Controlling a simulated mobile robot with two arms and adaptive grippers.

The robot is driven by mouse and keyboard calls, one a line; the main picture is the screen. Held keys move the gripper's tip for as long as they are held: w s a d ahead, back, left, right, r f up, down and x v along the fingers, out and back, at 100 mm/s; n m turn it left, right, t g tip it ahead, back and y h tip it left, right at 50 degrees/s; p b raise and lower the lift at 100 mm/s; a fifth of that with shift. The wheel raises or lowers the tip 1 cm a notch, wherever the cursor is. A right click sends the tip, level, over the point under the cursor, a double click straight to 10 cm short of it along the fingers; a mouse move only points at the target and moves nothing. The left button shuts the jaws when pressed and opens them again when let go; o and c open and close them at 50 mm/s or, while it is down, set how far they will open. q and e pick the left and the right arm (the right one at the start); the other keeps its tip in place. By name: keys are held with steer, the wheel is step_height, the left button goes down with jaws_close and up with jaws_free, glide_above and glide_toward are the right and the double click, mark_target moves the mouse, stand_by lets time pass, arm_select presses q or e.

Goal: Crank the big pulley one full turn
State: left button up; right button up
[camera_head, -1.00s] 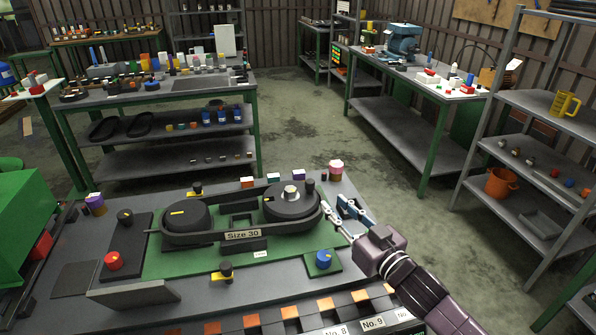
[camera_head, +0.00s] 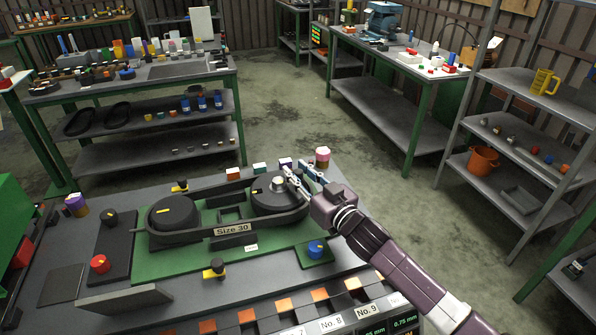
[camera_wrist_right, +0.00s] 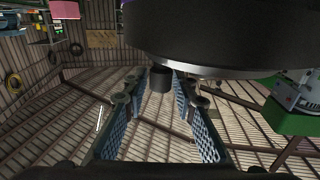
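The big pulley (camera_head: 270,203) is a dark disc with a silver hub at the right end of the belt housing. The other dark pulley (camera_head: 172,211), with a yellow mark, sits at the left end. My right gripper (camera_head: 298,177) reaches the far right rim of the big pulley. In the right wrist view its fingers are apart, with blue ribbed pads. A short dark crank knob (camera_wrist_right: 161,79) stands from the big disc (camera_wrist_right: 215,35) between the fingertips, with visible space beside it. Contact is not clear. My left gripper is not in view.
A red knob (camera_head: 99,264), a blue knob (camera_head: 316,249) and small yellow-black knobs surround the green base plate. A pink-topped jar (camera_head: 322,157) and small blocks stand close behind the gripper. Numbered bins (camera_head: 331,324) line the front edge.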

jaws_close()
stand_by(0.3)
steer(key=shift+s+a+h, duration=0.2)
steer(key=shift+a+h, duration=0.05)
steer(key=shift+h, duration=0.05)
steer(key=shift+s+d+m+t+h+b, duration=0.1)
steer(key=shift+d+m+t+h+b, duration=0.1)
steer(key=shift+m+t+h, duration=0.2)
steer(key=shift+s+d+m+t+h+b, duration=0.1)
steer(key=shift+m+t+h+b, duration=0.1)
steer(key=shift+m+t+h, duration=0.15)
jaws_free()
